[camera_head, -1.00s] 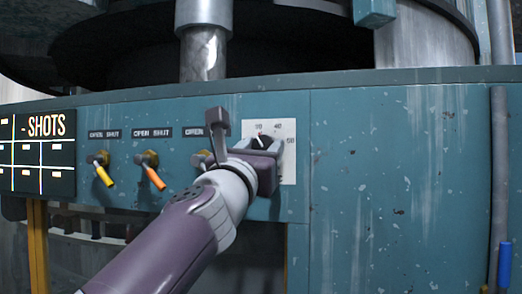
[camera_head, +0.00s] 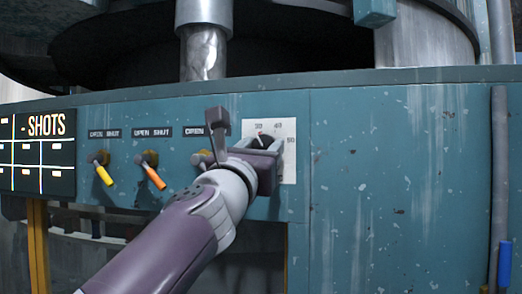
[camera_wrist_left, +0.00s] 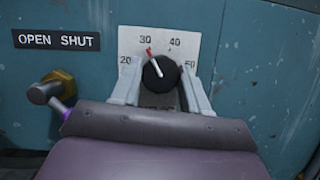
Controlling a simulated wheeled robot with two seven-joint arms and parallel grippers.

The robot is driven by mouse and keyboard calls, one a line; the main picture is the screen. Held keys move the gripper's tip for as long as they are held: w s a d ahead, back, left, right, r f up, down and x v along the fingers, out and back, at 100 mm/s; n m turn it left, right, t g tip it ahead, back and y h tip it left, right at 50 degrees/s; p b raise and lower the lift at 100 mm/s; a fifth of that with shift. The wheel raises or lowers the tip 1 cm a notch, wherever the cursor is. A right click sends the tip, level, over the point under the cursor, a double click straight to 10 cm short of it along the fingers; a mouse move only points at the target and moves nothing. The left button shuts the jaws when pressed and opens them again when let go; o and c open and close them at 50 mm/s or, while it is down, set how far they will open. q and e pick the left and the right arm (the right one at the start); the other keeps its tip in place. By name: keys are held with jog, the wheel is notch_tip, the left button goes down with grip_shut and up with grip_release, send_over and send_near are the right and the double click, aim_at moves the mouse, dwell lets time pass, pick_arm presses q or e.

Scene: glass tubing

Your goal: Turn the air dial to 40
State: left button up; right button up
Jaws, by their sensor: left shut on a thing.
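The air dial is a round black knob (camera_wrist_left: 161,74) with a red-and-white pointer, on a white plate (camera_wrist_left: 187,42) marked 20, 30, 40 and 50. In the left wrist view the pointer stands just right of the 30 mark, short of 40. The knob also shows in the head view (camera_head: 266,140), partly hidden by my left gripper (camera_head: 264,143). That gripper's pale fingers, also in the left wrist view (camera_wrist_left: 161,78), are on both sides of the knob and shut on it. The plate's lower part is hidden. My right gripper is not in view.
Left of the dial are OPEN SHUT valves with a yellow handle (camera_head: 104,175) and an orange handle (camera_head: 154,178). A third valve (camera_wrist_left: 52,90) is close beside my left gripper. The blue-green panel right of the dial is clear. A vertical pipe (camera_head: 498,190) stands far right.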

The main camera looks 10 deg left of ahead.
pick_arm(q)
jog(key=shift+s+r, duration=0.2)
jog(key=shift+r, duration=0.1)
jog(key=o, duration=1)
jog(key=shift+o, duration=0.2)
jog(key=shift+f, duration=0.1)
jog(key=shift+f, duration=0.1)
jog(key=shift+s+f, duration=0.2)
jog(key=shift+s, duration=0.05)
jog(key=b+v, duration=0.3)
jog(key=v, duration=0.9)
